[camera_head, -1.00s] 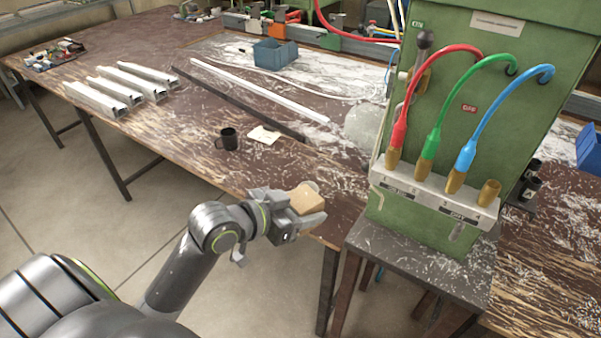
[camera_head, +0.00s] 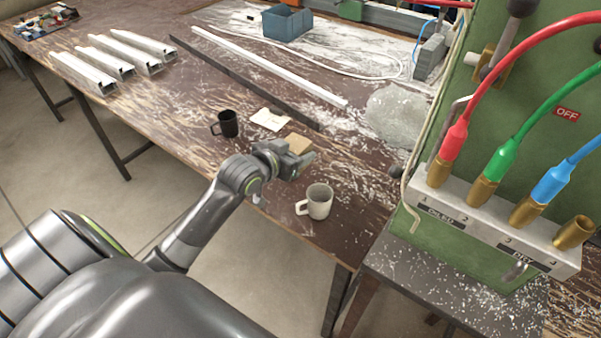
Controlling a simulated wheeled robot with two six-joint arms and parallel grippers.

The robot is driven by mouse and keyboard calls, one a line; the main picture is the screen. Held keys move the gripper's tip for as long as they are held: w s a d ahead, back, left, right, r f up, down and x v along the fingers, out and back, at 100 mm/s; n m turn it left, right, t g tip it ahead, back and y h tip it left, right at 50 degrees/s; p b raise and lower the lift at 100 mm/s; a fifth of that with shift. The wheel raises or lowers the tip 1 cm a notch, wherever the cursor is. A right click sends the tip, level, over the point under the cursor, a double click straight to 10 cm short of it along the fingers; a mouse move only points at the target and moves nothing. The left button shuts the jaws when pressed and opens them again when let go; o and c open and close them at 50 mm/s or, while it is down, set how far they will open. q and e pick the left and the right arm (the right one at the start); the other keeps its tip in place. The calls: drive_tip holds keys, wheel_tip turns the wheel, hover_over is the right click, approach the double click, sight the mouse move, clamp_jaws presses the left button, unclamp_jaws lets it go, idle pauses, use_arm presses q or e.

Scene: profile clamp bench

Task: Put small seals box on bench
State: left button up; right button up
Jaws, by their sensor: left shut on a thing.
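The small seals box (camera_head: 298,142) is a small tan carton. It shows at the far side of my left gripper (camera_head: 297,155), which is shut on it. The gripper partly hides the box. Both are over the front part of the bench (camera_head: 355,198), a worn brown wooden top. I cannot tell whether the box touches the bench top. My right gripper is not in view.
A white mug (camera_head: 318,203) stands just right of my left gripper, near the front edge. A black mug (camera_head: 228,123) and a paper note (camera_head: 270,119) are to the left. A green machine (camera_head: 480,240) with coloured hoses stands at right.

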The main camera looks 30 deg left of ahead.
use_arm(q)
drive_tip(key=shift+f, duration=2.7)
drive_tip(key=o, duration=1)
drive_tip(key=shift+f, duration=0.15)
drive_tip(key=shift+r, duration=0.25)
drive_tip(key=v, duration=1.2)
drive_tip(key=shift+f, duration=0.15)
